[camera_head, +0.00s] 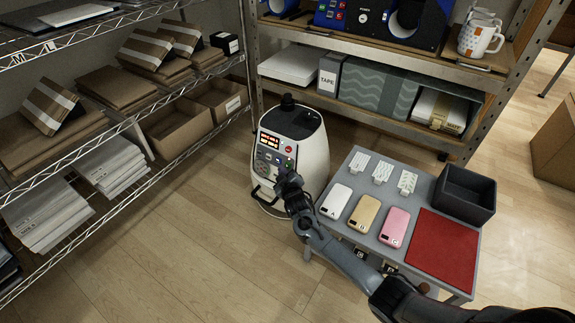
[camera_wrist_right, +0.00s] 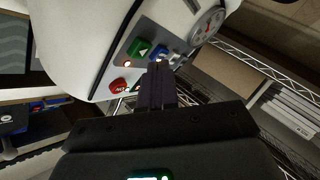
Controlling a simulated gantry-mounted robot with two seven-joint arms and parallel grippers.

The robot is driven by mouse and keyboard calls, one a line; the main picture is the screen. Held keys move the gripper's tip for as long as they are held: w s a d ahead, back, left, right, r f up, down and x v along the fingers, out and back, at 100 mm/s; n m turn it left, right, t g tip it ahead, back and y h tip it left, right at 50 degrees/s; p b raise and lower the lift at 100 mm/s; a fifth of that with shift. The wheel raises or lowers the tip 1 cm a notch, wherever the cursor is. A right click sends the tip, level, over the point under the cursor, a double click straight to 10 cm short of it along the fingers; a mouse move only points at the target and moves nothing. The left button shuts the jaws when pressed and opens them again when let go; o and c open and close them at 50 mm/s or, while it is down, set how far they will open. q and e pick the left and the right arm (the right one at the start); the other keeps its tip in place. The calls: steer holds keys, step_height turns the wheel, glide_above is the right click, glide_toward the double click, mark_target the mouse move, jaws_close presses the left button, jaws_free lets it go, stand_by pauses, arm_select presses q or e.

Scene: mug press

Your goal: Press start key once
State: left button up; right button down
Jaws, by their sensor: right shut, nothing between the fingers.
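The white press machine (camera_head: 313,150) stands on the floor beside the grey table, with a dark control panel and a lit red display (camera_head: 270,140). In the right wrist view its panel shows a green key with a white triangle (camera_wrist_right: 138,48), which looks like the start key, a red key (camera_wrist_right: 118,86) and a blue key (camera_wrist_right: 157,52). My right gripper (camera_head: 277,186) is shut and empty at the lower panel. In the wrist view its fingertips (camera_wrist_right: 158,68) lie over the area just below the blue key, right of the green one. Contact cannot be told. My left gripper is out of view.
The grey table holds white, tan and pink phone-like items (camera_head: 364,213), a red mat (camera_head: 443,250) and a black open bin (camera_head: 464,195). A wire rack with boxes (camera_head: 178,130) is at the left. A loaded shelf (camera_head: 375,45) stands behind. Floor in front is clear.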

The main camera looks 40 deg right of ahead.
steer(key=a, duration=0.1)
steer(key=a+p, duration=0.1)
steer(key=s+a+r+p, duration=0.1)
steer(key=shift+a, duration=0.4)
stand_by(0.5)
steer(key=s+a+r+g+y+p, duration=0.1)
steer(key=s+a+g+y+p, duration=0.25)
steer(key=s+a, duration=0.45)
steer(key=s+a+r+g+y+p, duration=0.2)
steer(key=s+a+p, duration=0.35)
steer(key=s, duration=0.35)
steer(key=s+a+r+g+y+p, duration=0.15)
steer(key=s+r, duration=0.25)
steer(key=s, duration=0.4)
steer(key=s+a+r+g+p, duration=0.2)
steer(key=s+a+r, duration=0.15)
steer(key=s, duration=0.35)
steer(key=s+a+r+g+p, duration=0.1)
steer(key=s+r+p, duration=0.1)
steer(key=s+r, duration=0.45)
step_height(320, 180, up, 36)
steer(key=s+p, duration=0.1)
steer(key=p, duration=3.6)
steer(key=shift+a, duration=0.2)
